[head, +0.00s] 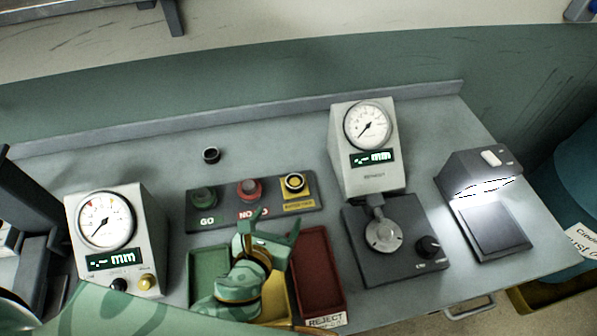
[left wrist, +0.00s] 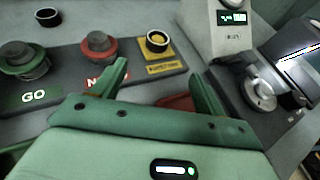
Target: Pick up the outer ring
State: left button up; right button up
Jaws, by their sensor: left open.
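A small dark ring (head: 211,155) lies flat and loose on the grey bench behind the gauge block; it also shows at the top left of the left wrist view (left wrist: 48,17). Another dark ring (head: 294,183) sits at the yellow station of the block, also in the left wrist view (left wrist: 157,40). No label tells which is the outer ring. My green left gripper (head: 274,229) is open and empty in front of the block, above the trays. Its fingers (left wrist: 160,78) point toward the red and yellow stations, apart from both rings. My right gripper is not seen.
The gauge block (head: 222,212) has green GO and red NO GO plugs. Green (head: 207,262) and red (head: 318,265) trays lie below my gripper. Dial gauges stand left (head: 105,225) and right (head: 368,130); a lit inspection stand (head: 480,175) is far right. The bench behind the block is mostly clear.

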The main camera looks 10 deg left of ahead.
aim_at(292, 188)
pick_arm(q)
jog(key=x, duration=0.4)
jog(key=shift+b, duration=0.35)
jog(key=b+x, duration=0.1)
jog(key=x, duration=0.4)
jog(key=shift+w+f, duration=0.15)
jog(key=shift+w, duration=0.15)
jog(key=shift+w+f, duration=0.15)
jog(key=shift+w, duration=0.05)
jog(key=b+x, duration=0.1)
jog(key=x, duration=0.3)
jog(key=shift+a+f, duration=0.2)
jog(key=shift+w+b, duration=0.3)
jog(key=shift+s, duration=0.1)
jog(key=shift+c, duration=1)
jog(key=c, duration=0.9)
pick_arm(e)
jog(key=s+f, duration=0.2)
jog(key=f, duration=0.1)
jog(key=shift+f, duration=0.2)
